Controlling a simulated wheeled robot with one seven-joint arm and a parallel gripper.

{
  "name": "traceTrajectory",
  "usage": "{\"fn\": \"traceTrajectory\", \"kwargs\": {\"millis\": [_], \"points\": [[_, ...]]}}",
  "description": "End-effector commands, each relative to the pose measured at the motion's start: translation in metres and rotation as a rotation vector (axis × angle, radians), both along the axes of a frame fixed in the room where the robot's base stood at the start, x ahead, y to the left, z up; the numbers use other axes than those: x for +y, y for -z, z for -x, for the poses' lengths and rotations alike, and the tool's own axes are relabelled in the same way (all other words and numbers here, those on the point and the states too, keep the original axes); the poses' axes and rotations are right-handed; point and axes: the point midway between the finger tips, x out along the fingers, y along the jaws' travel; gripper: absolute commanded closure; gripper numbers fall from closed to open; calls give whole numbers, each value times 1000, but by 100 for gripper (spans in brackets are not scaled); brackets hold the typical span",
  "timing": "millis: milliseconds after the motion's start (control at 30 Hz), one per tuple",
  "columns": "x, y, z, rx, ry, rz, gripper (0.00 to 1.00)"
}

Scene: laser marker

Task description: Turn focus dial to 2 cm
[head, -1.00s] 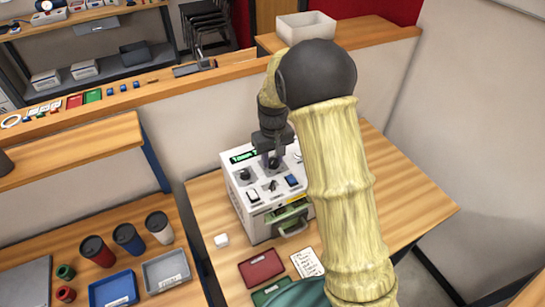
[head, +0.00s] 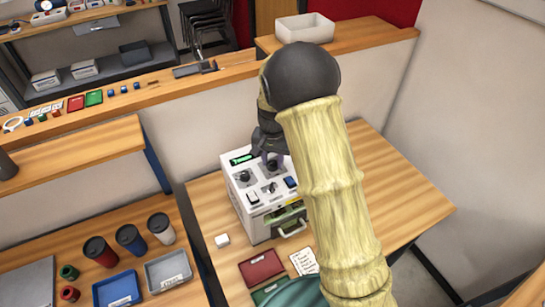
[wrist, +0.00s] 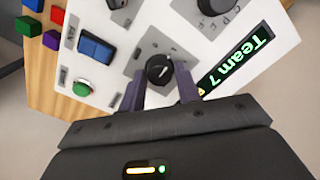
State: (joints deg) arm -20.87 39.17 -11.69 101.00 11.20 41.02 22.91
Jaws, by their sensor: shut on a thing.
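The laser marker (head: 262,205) is a white box on the wooden table, with several controls on its top. In the wrist view, my gripper (wrist: 160,80) has one dark finger on each side of a round black dial (wrist: 159,70) and is shut on it. The dial's pale pointer line slants toward the upper right of the picture. Its scale marks and label are not readable. In the head view, my gripper (head: 270,156) comes down onto the rear right part of the top, and hides that dial partly. Another black dial (head: 245,176) is at the left.
The panel also has a green "Team 7" display (wrist: 236,62), a blue rocker switch (wrist: 95,48) and a green button (wrist: 82,87). The table's right side is clear.

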Motion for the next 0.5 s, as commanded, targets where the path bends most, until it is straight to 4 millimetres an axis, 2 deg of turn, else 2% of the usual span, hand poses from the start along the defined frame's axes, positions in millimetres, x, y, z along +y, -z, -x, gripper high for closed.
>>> {"fn": "traceTrajectory", "kwargs": {"millis": [500], "points": [[2,-2,2,4,487,2,90]]}}
